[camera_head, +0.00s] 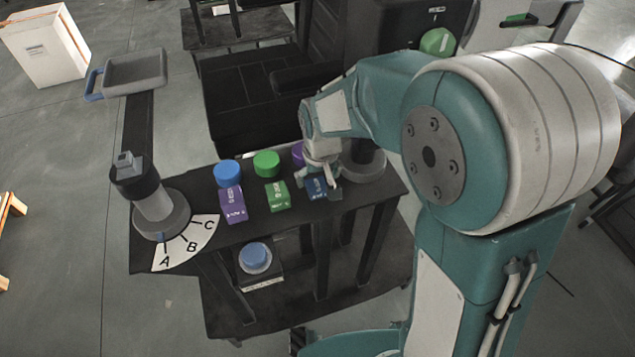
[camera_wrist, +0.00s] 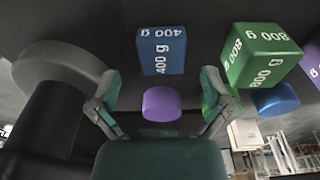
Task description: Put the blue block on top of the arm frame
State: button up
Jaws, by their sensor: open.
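The blue block (camera_head: 316,189), marked 400 g in the wrist view (camera_wrist: 161,52), lies at the right end of the front row on the dark table. My gripper (camera_head: 321,179) is over it, partly hiding it in the head view. In the wrist view my gripper (camera_wrist: 162,92) is open, and the block shows ahead, between the lines of the two fingers; contact cannot be told. The likely arm frame, a grey tray-like frame (camera_head: 136,70), is at the far end of a dark arm from the left column, away from my gripper.
Left of the blue block are a green block (camera_head: 277,196) and a purple block (camera_head: 231,204). Behind stand blue (camera_head: 228,173), green (camera_head: 266,163) and purple (camera_head: 297,153) cylinders. A grey column base (camera_wrist: 58,68) is close left of my gripper. An A-B-C dial (camera_head: 190,245) lies left.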

aim_at(321, 190)
notch_tip(321, 190, up, 9)
jog(key=s, duration=0.1)
jog(key=s+d+r+m+t, duration=0.1)
jog(key=s+d+r+t, duration=0.1)
jog(key=s+d, duration=0.4)
jog(key=s+d+r+m+t, duration=0.2)
jog(key=s+d+r, duration=0.3)
jog(key=s, duration=0.7)
jog(key=shift+d, duration=0.9)
jog(key=shift+w+r, duration=0.1)
